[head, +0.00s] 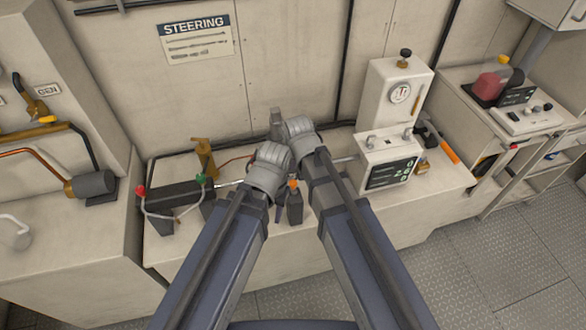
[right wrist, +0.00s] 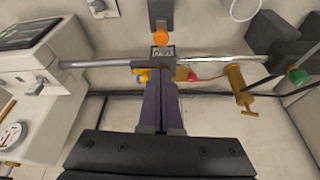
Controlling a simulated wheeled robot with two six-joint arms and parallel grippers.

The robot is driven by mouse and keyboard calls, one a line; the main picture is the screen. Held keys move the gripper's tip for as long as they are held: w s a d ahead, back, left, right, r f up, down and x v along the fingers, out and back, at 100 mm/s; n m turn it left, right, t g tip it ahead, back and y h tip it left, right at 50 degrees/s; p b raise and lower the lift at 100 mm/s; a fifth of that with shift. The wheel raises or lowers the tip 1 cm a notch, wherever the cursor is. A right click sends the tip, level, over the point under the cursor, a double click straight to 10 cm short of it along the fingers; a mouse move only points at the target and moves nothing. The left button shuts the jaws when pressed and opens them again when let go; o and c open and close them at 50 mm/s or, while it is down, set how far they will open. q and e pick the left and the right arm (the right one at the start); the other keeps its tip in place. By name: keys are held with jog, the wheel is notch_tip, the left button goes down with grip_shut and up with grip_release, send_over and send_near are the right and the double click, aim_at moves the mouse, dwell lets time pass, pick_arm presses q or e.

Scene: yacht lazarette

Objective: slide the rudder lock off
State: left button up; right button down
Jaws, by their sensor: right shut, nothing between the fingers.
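A steel rod (right wrist: 205,61) runs across the right wrist view through a small dark block (right wrist: 162,52), which appears to be the rudder lock. An orange knob (right wrist: 160,37) sits against the block. The orange knob also shows in the head view (head: 293,184), by a dark upright piece (head: 295,207). My right gripper (right wrist: 160,78) is shut and empty, its fingertips close beside the block and rod; I cannot tell whether they touch. In the head view both my wrists crowd together over the bench and cover much of the rod. My left gripper's fingers cannot be made out.
A brass fitting (head: 204,157) and a dark tiller arm with red and green ends (head: 178,194) stand left. A white display unit (head: 388,163) stands right, with an orange-handled hammer (head: 441,143) beyond it. The bench front right (head: 410,205) is clear.

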aim_at(295, 184)
jog(key=b+x, duration=0.9)
jog(key=x, duration=0.1)
jog(key=shift+r, duration=0.1)
jog(key=shift+s, duration=0.1)
jog(key=s, duration=0.1)
jog(key=s+d, duration=0.1)
jog(key=s, duration=0.1)
jog(key=shift+s, duration=0.3)
jog(key=shift+w, duration=0.1)
